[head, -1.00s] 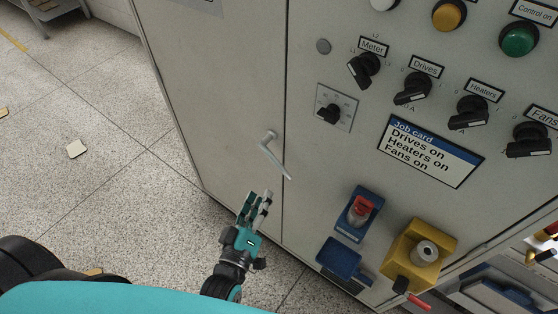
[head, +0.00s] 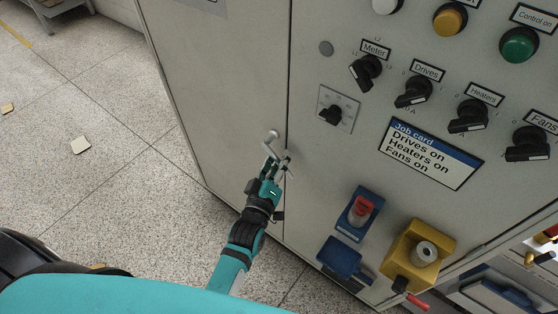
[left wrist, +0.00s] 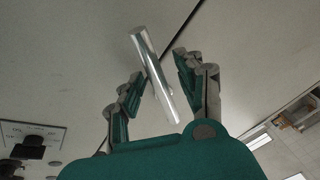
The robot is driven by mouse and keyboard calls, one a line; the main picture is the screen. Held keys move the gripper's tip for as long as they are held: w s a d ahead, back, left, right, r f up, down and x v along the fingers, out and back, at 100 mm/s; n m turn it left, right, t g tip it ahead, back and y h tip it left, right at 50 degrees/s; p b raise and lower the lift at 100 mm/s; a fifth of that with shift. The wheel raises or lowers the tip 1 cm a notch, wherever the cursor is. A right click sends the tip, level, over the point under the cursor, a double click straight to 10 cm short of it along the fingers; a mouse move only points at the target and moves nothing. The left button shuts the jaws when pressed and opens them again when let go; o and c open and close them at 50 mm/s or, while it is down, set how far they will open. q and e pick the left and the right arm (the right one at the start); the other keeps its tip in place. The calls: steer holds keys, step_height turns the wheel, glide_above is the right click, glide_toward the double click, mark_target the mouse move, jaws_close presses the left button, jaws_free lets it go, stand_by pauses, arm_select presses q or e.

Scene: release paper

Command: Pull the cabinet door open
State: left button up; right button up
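The cabinet door (head: 215,85) is the grey panel on the left of the cabinet front, and it looks closed along its seam. Its silver lever handle (head: 271,137) sits near that seam, with its lower part partly hidden by my left gripper (head: 277,163). In the left wrist view the handle (left wrist: 152,72) is a shiny bar lying between the fingers of my left gripper (left wrist: 160,70). The fingers are apart, one on each side of the bar, with a gap showing on the right side. My right gripper is not in view.
Right of the seam, a fixed panel carries black rotary switches (head: 413,92), a job card (head: 430,154), a red-topped blue device (head: 359,212) and a yellow box (head: 419,254) that stick out. The speckled floor (head: 110,190) left of the cabinet is mostly clear, with small scraps (head: 81,145).

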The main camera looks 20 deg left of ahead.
arm_select(q)
jaws_close()
stand_by(0.6)
